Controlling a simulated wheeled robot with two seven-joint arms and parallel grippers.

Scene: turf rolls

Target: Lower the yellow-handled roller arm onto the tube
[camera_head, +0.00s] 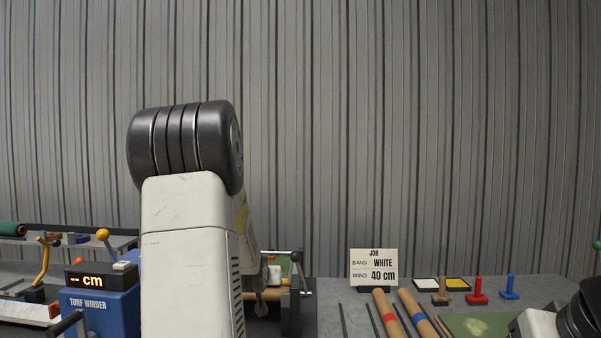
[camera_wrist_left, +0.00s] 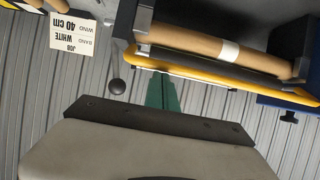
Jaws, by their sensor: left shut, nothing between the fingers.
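In the left wrist view, which is upside down, the brown cardboard tube (camera_wrist_left: 200,43) with a white band spans the winder. The yellow bar of the roller arm (camera_wrist_left: 215,74) runs close alongside it; I cannot tell whether they touch. My left gripper (camera_wrist_left: 160,78) is shut and empty, its narrow green fingers ending close to the yellow bar; contact is unclear. In the head view my left arm hides most of the winding area and the gripper. The blue turf winder (camera_head: 100,304) reads "-- cm". My right gripper is out of view; only part of that arm shows at lower right.
The job card (camera_head: 374,267) reads band white, wind 40 cm. Red (camera_head: 477,291) and blue (camera_head: 509,289) stamp-like pieces stand behind. A yellow-knobbed lever (camera_head: 104,236) rises beside the winder.

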